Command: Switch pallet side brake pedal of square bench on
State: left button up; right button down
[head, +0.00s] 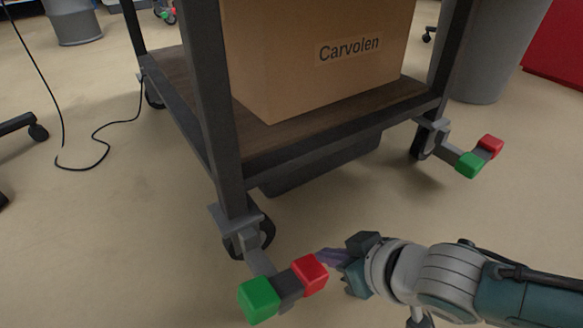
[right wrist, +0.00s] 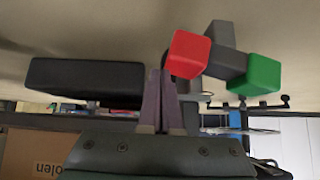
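The square bench (head: 298,150) is a dark metal frame on casters. Its near caster carries a brake pedal with a green block (head: 259,300) and a red block (head: 310,273). In the right wrist view the same pedal shows its red block (right wrist: 187,54) and green block (right wrist: 255,76). A second pedal with a green block (head: 470,165) and a red block (head: 490,146) is on the right caster. My right gripper (head: 328,257) is shut and empty, its tips close beside the near red block; I cannot tell whether they touch. Its purple fingers (right wrist: 159,80) are together. My left gripper is out of view.
A carton labelled Carvolen (head: 290,65) stands on the bench's lower shelf. A black bin (head: 315,172) is beneath the shelf. A black cable (head: 104,140) lies on the floor at left. A grey bin (head: 490,60) stands behind right. The front floor is clear.

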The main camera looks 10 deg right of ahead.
jog(key=shift+s+d+f, duration=0.1)
jog(key=shift+f, duration=0.05)
dwell(0.3)
jog(key=p+v, duration=0.9)
jog(key=v, duration=0.1)
dwell(0.4)
